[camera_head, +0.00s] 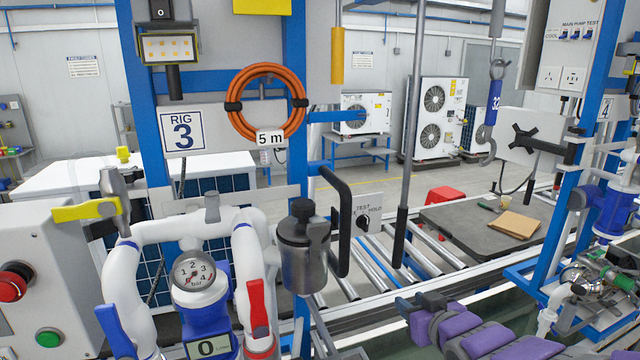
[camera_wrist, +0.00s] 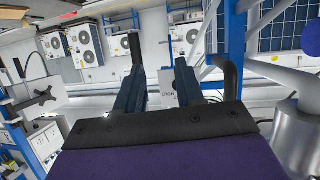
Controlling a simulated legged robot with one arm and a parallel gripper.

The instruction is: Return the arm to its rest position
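My gripper (camera_head: 416,302) is at the lower middle of the head view, at the end of my purple arm (camera_head: 490,340). It is in front of the roller bed and to the right of the metal canister. In the wrist view its two dark fingers (camera_wrist: 159,82) stand apart with nothing held between them. A white plate with a knob (camera_wrist: 168,88) shows behind the gap. The plate reads TEST and HOLD in the head view (camera_head: 352,214). The rest of my arm is cut off by the bottom edge.
A metal canister (camera_head: 304,262), white pipes with a pressure gauge (camera_head: 194,272) and a red-handled valve (camera_head: 257,305) stand to the left. A black curved handle (camera_head: 340,215) rises beside the canister. Blue-framed pump equipment (camera_head: 610,210) stands at right. A grey table (camera_head: 465,225) lies behind.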

